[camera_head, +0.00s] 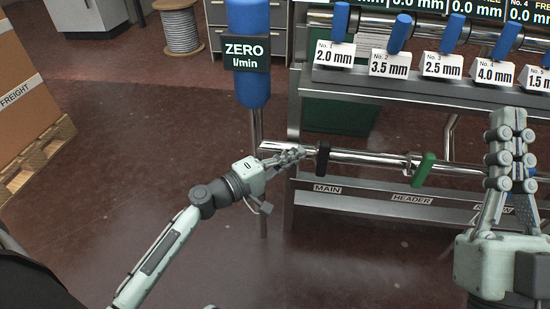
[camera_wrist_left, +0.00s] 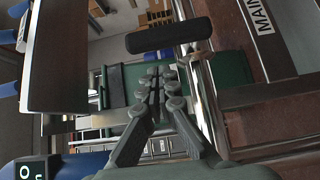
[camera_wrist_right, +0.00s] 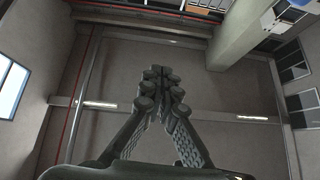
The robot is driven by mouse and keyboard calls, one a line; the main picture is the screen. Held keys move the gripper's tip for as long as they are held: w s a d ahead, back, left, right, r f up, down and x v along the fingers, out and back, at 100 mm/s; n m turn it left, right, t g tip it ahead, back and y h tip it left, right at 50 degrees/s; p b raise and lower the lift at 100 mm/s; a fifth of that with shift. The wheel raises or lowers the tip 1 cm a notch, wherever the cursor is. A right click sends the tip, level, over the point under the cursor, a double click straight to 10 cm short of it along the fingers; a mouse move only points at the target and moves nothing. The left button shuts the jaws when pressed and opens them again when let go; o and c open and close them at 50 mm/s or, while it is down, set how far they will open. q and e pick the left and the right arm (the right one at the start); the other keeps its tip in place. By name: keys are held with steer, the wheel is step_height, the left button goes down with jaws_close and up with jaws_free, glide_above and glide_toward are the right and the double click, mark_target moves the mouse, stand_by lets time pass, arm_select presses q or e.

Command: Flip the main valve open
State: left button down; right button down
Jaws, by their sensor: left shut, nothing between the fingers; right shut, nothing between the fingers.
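The main valve has a black handle (camera_head: 322,158) on the shiny horizontal pipe, above the "MAIN" label (camera_head: 327,189). The handle stands across the pipe in the head view. In the left wrist view the black handle (camera_wrist_left: 168,36) lies beyond the fingertips. My left gripper (camera_head: 299,153) is shut and empty, just left of the handle and close to the pipe; its fingers also show in the left wrist view (camera_wrist_left: 155,88). I cannot tell whether it touches the pipe. My right gripper (camera_head: 507,122) is shut and empty, pointing up at the right; its fingers show in the right wrist view (camera_wrist_right: 161,88).
A green handle (camera_head: 423,170) sits on the pipe above the "HEADER" label (camera_head: 412,199). A blue "ZERO" flow meter (camera_head: 248,85) stands left of the rack. Blue handles (camera_head: 398,34) and size tags line the upper rail. A carton (camera_head: 30,95) rests on a pallet far left.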

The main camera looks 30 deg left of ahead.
mark_target(323, 160)
arm_select(q)
steer(key=shift+w+d, duration=0.15)
steer(key=shift+d, duration=0.45)
steer(key=shift+w+d, duration=0.15)
steer(key=shift+d, duration=0.4)
arm_select(e)
steer(key=shift+w+a+f+g, duration=0.2)
steer(key=shift+w+f+g, duration=0.05)
steer(key=shift+f+g, duration=0.15)
arm_select(q)
steer(key=shift+r+p, duration=0.15)
steer(key=shift+p, duration=0.2)
